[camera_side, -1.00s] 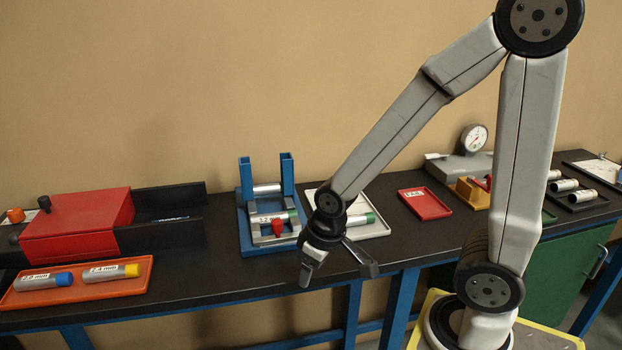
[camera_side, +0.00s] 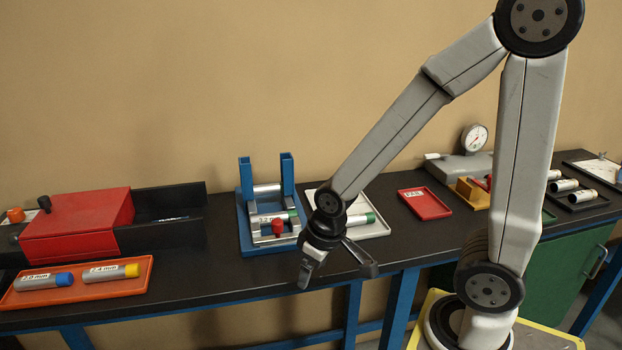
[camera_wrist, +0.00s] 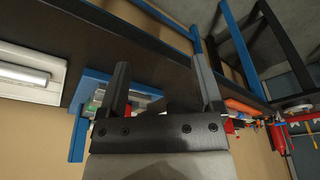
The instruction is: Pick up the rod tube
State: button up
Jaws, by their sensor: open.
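A labelled tube with a blue cap (camera_side: 45,281) and one with a yellow cap (camera_side: 110,271) lie in the orange tray (camera_side: 84,298) at the far left.
A blue fixture (camera_side: 245,226) with two uprights and a red knob (camera_side: 277,226) stands left of my gripper. A red box (camera_side: 80,222) is at the left. A red tray (camera_side: 425,203) and dial gauge (camera_side: 474,138) are right. The bench (camera_side: 215,262) is clear in front of the fixture.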

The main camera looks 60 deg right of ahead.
jog(key=shift+w, duration=0.1)
notch_tip(320, 180, up, 4)
jog(key=m+y, duration=0.3)
jog(key=m, duration=2.3)
send_over(276, 214)
jog(key=s+d, duration=0.2)
jog(key=shift+s+a+t, duration=0.1)
jog(key=shift+s+t, duration=0.05)
jog(key=shift+t, duration=0.15)
jog(key=shift+w+d+r+m, duration=0.2)
jog(key=shift+d+m, duration=0.15)
jog(key=shift+m, duration=0.15)
jog(key=shift+x, duration=1.4)
jog(key=shift+a, duration=0.1)
jog(key=shift+x, duration=2.55)
jog(key=shift+s, duration=0.1)
